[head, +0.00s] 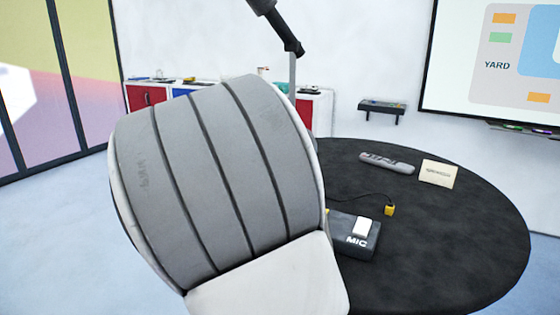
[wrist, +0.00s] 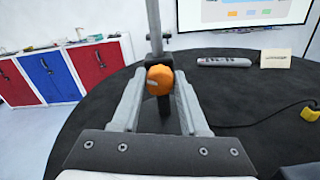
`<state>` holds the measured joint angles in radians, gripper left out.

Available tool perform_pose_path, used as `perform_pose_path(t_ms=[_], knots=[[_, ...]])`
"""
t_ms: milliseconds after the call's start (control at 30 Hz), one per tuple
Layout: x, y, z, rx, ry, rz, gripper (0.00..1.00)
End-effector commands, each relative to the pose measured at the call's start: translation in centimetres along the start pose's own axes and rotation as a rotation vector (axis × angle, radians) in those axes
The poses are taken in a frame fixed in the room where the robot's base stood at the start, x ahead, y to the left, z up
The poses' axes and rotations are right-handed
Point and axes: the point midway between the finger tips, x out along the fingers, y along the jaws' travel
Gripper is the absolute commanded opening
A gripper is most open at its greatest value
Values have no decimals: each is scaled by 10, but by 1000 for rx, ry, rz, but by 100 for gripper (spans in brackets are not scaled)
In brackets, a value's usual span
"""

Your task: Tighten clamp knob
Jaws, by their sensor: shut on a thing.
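The orange clamp knob (wrist: 160,79) sits low on an upright grey pole (wrist: 154,30) in the wrist view, with dark clamp parts around it. My gripper (wrist: 160,86) has one finger on each side of the knob and is shut on it. In the head view my own arm hides the knob and the gripper. The top of the pole (head: 292,70) shows above my arm there, carrying a black boom arm (head: 275,22).
The round black table (head: 450,240) holds a MIC box (head: 357,236) with a white switch, a cable with a yellow plug (head: 389,210), a grey strip (head: 387,163) and a cream card (head: 439,173). Red and blue cabinets (wrist: 49,77) and a wall screen (head: 515,55) stand behind.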

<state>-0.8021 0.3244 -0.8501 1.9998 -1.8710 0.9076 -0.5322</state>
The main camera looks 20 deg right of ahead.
Motion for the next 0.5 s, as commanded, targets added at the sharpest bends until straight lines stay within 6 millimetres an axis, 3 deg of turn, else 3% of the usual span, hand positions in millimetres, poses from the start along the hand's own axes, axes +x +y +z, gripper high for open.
perform_pose_path(t_ms=[33, 500], knots=[[0, -2, -7, 50, 2, -1, 0], [0, -4, -9, 498, 0, -1, 0]])
